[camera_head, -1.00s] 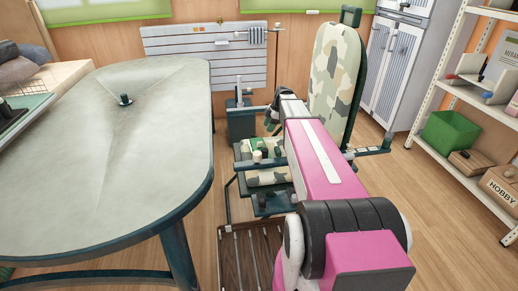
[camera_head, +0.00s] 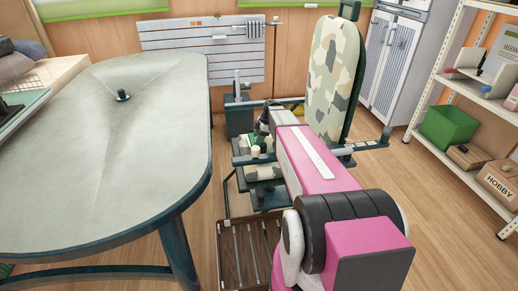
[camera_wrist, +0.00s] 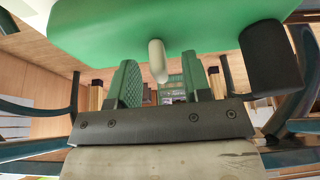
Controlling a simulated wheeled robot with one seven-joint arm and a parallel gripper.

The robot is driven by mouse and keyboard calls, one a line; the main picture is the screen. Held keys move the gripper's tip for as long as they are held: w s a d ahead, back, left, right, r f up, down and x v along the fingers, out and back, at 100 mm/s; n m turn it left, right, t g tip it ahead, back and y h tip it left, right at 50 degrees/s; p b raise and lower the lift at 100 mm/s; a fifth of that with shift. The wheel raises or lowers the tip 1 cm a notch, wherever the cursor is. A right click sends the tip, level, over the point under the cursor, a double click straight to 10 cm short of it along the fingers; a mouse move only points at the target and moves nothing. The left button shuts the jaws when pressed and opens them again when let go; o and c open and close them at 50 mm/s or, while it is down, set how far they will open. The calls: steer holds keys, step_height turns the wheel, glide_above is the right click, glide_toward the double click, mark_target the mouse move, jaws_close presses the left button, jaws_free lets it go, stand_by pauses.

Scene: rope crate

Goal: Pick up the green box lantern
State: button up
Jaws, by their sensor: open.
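A green box (camera_wrist: 110,30), seemingly the green box lantern, fills the top of the wrist view. A pale peg or knob sticks out of it, and a black rounded part is at its right end. My gripper (camera_wrist: 160,80) is open, with its two fingers apart on either side of the peg's tip. I see no grip on the box. In the head view, my arm partly hides a small green item (camera_head: 268,145) on the camouflage-cushioned chair seat, close to my gripper's end.
A large pale table (camera_head: 150,160) stands at the left. The chair's tall camouflage back (camera_head: 335,75) rises beside my arm. A dark slatted tray (camera_head: 236,260) is low in front. Shelves (camera_head: 435,135) with a green bin stand at the right; floor between is clear.

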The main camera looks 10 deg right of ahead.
steer(key=shift+a+f, duration=0.1)
steer(key=shift+f, duration=0.2)
jaws_close()
steer(key=shift+r, duration=0.1)
steer(key=shift+r, duration=0.55)
steer(key=r, duration=0.2)
steer(key=s+a+r, duration=0.1)
steer(key=shift+r, duration=0.35)
steer(key=s+a+r, duration=0.6)
steer(key=a, duration=0.2)
